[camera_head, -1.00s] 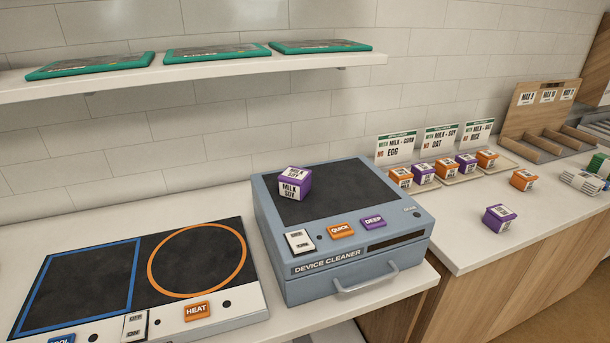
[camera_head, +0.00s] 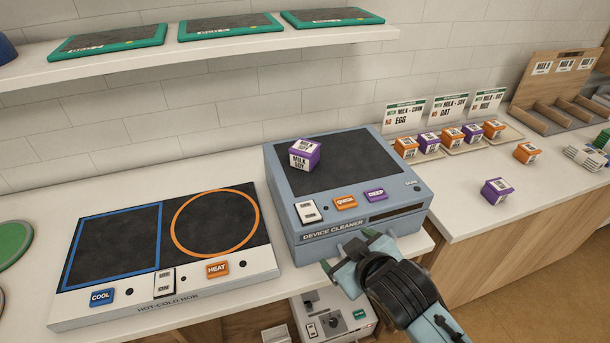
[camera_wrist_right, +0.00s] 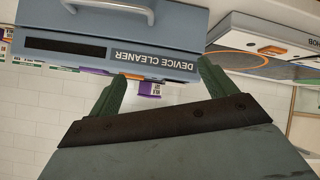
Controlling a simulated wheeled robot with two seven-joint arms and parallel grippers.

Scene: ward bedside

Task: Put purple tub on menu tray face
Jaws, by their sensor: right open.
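A purple tub (camera_head: 304,154) with a white "MILK SOY" label sits on the dark top of the blue-grey device cleaner (camera_head: 290,213). Another purple tub (camera_head: 497,191) stands alone on the right counter. The wrist view shows the handle (camera_wrist_right: 110,6) beyond the open fingers (camera_wrist_right: 158,88). My left gripper is out of view.
Green-edged tablets (camera_head: 220,27) rest on the wall shelf (camera_head: 240,45). A loose orange tub (camera_head: 527,153) and a wooden rack (camera_head: 545,95) stand at right. The right counter's front is mostly clear.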

